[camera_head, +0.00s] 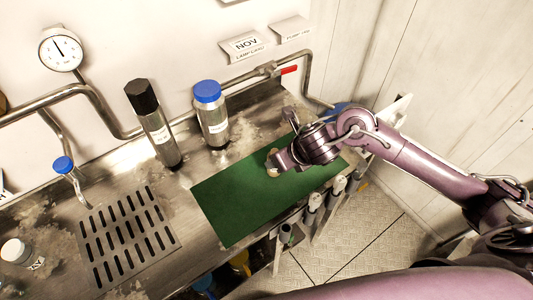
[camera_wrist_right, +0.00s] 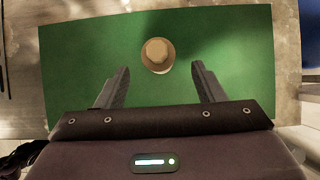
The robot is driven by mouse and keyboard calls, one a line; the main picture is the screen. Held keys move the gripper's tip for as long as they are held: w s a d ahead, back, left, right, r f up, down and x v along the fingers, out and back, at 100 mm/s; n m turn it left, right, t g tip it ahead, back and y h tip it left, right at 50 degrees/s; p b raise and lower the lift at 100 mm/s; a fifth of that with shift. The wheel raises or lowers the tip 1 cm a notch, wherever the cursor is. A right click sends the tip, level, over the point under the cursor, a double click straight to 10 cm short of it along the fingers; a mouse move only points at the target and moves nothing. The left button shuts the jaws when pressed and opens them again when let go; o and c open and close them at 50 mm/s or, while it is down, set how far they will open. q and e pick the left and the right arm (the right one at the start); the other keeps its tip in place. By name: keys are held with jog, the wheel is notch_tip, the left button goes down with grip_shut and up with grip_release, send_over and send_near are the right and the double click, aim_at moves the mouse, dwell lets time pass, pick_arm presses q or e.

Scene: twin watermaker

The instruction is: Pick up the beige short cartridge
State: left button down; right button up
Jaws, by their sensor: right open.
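The beige short cartridge (camera_wrist_right: 157,55) stands on the green mat (camera_wrist_right: 75,65), seen from above in the right wrist view. It lies just ahead of and between the two fingertips of my right gripper (camera_wrist_right: 158,85), which is open and empty. In the head view the beige cartridge (camera_head: 272,163) is partly hidden behind my right gripper (camera_head: 277,162), above the green mat (camera_head: 230,205). I cannot tell the exact height of the fingers over the mat. My left gripper is not in view.
A blue-capped bottle (camera_head: 212,115) and a black-capped cylinder (camera_head: 153,125) stand behind the mat. A slotted drain (camera_head: 128,238) and a white-capped jar (camera_head: 16,252) are at left. The mat's left part is clear.

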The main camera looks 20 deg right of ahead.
jog(key=shift+x, duration=0.95)
jog(key=p+x, duration=0.1)
jog(key=x, duration=0.3)
jog(key=shift+a+r, duration=0.1)
jog(key=shift+w+f, duration=0.2)
jog(key=shift+f, duration=0.05)
jog(key=c, duration=1)
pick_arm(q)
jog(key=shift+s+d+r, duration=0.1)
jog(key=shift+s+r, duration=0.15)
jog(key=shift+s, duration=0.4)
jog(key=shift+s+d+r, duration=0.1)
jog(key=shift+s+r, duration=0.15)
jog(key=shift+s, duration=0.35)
pick_arm(e)
jog(key=shift+c, duration=0.7)
jog(key=shift+r, duration=0.15)
